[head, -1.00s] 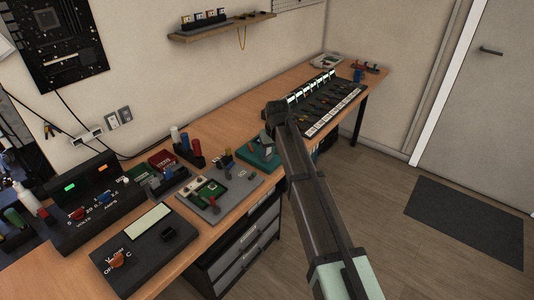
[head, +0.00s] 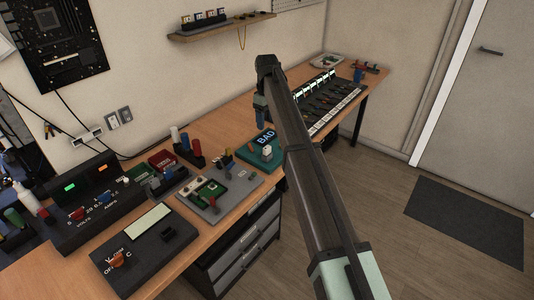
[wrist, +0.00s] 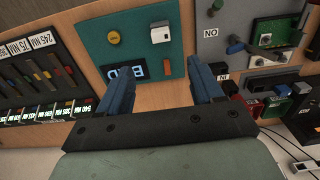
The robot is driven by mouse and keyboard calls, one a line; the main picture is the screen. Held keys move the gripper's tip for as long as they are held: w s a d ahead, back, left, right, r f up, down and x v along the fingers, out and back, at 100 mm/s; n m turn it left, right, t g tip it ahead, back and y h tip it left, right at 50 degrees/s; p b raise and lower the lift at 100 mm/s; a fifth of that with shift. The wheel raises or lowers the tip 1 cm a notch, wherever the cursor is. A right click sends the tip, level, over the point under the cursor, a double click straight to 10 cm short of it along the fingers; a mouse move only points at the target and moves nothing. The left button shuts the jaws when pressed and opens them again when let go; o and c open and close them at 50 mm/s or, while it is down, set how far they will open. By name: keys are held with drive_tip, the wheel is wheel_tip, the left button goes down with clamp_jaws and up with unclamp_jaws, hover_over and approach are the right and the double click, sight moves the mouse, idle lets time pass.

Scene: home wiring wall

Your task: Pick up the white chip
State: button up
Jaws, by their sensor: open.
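A small white chip (head: 267,151) sits on the teal tester box (head: 256,163), whose display reads "BAD". In the wrist view the white chip (wrist: 160,35) is at the top of the teal panel (wrist: 185,62), right of a yellow knob. My gripper (head: 261,115) is raised above and behind the teal box in the head view. In the wrist view its two blue fingers (wrist: 162,88) are spread wide with nothing between them. The lit display lies just beyond the fingertips, and the chip is farther off, apart from the fingers.
A grey board (head: 235,199) with a green circuit lies left of the teal box. A rack of lit, labelled slots (head: 325,103) stands to the right along the bench. A shelf (head: 222,27) hangs on the wall. Coloured cylinders (head: 187,145) stand behind the grey board.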

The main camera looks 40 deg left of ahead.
sight(267, 147)
wheel_tip(267, 147, down, 14)
drive_tip(key=shift+s+d+r, duration=0.1)
drive_tip(key=shift+d+r, duration=0.05)
drive_tip(key=c, duration=1.1)
idle(0.4)
